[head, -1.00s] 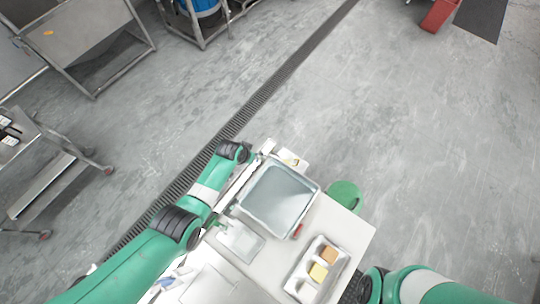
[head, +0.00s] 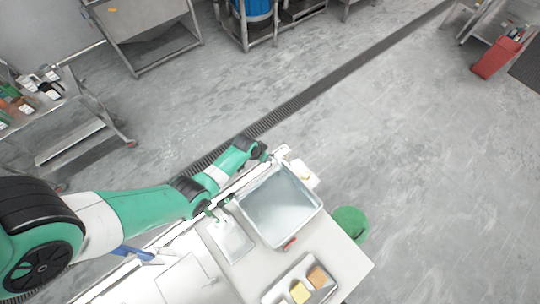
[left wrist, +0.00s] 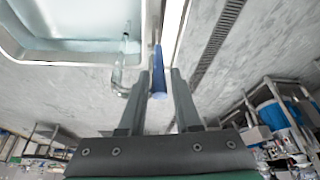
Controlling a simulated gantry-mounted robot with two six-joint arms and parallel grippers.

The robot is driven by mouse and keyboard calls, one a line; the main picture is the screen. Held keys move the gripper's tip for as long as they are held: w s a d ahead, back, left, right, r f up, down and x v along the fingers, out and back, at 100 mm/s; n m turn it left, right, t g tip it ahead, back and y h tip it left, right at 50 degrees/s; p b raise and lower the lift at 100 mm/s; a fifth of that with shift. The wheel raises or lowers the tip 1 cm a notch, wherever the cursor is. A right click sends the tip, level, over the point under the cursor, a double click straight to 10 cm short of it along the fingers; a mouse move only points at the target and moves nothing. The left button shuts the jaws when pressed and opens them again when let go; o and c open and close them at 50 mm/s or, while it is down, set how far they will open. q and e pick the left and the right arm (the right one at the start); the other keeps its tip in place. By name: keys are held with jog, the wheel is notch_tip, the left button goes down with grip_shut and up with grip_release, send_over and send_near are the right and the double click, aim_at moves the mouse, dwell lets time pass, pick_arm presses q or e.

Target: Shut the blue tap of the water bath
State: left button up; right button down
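The water bath (head: 318,205) is a metal tray of clear water on the white table, and its corner (left wrist: 70,58) shows at upper left in the left wrist view. The blue tap handle (left wrist: 159,75) is a long bar beside the bath, lying between the fingers of my left gripper (left wrist: 157,98). The fingers are apart, with gaps visible beside the handle. A metallic tap-like fitting (left wrist: 125,68) stands between bath and handle. In the head view my left arm reaches the bath's far left side; the tap cannot be made out there. My right gripper is out of view.
A small red piece (head: 289,243) lies by the bath's near edge. A tray (head: 273,295) with yellow and brown blocks is nearer. A flat clear plate (head: 232,238) lies left of the bath. A green round object (head: 351,222) is beyond the table's right edge.

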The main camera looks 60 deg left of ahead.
pick_arm(q)
grip_shut()
dwell(1.4)
